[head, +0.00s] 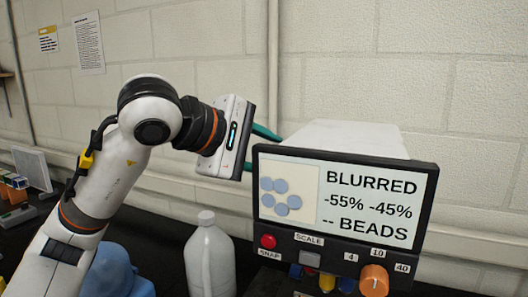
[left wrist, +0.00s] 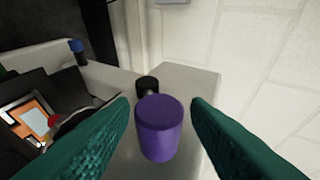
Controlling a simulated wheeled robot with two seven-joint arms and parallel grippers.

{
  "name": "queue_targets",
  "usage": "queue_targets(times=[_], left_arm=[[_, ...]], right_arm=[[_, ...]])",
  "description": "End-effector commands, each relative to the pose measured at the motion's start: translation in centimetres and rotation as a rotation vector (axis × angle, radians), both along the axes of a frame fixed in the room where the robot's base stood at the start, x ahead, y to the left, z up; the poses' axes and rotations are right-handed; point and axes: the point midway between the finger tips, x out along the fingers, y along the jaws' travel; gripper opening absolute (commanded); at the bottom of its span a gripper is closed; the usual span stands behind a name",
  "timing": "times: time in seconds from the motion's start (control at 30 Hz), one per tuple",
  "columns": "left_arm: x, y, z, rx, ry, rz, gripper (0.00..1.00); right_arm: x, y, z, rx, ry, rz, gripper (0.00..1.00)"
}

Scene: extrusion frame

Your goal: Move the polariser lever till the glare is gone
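My left arm comes in from the left in the head view, and my left gripper (head: 262,149) reaches behind the screen unit (head: 345,137), its fingertips partly hidden. In the left wrist view the left gripper (left wrist: 160,104) has its teal fingers spread either side of a purple cylindrical knob (left wrist: 159,130); a gap shows on both sides. I cannot tell whether this knob is the polariser lever. The screen (head: 345,196) reads "BLURRED", "-55% -45%" and "-- BEADS" beside several blue-grey discs on a pale field. No obvious glare patch shows. My right gripper is not in view.
A black knob (left wrist: 147,84) stands just behind the purple one, and a blue knob (left wrist: 77,46) is farther left. A red button (head: 268,241), grey button (head: 309,260) and orange dial (head: 374,281) are on the front panel. A white bottle (head: 208,259) stands left of it.

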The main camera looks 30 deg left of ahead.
Motion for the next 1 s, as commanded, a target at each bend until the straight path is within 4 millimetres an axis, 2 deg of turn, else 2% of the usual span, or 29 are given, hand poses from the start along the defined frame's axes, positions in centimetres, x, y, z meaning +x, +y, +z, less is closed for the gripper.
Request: queue_targets(times=[0.27, 0.7, 0.83, 1.0], left_arm=[[-0.6, 0.3, 0.3, 0.0, -0.003, 0.001, 0.43], [-7.8, 3.2, 4.1, 0.0, -0.005, 0.001, 0.43], [-9.2, 3.8, 4.9, -0.001, -0.002, 0.0, 0.43], [-9.9, 4.0, 5.3, 0.0, 0.0, 0.0, 0.43]], right_arm=[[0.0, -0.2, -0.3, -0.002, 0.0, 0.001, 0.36], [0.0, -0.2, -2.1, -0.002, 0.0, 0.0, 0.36], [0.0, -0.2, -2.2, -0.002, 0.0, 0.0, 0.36], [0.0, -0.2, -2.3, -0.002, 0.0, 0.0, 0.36]])
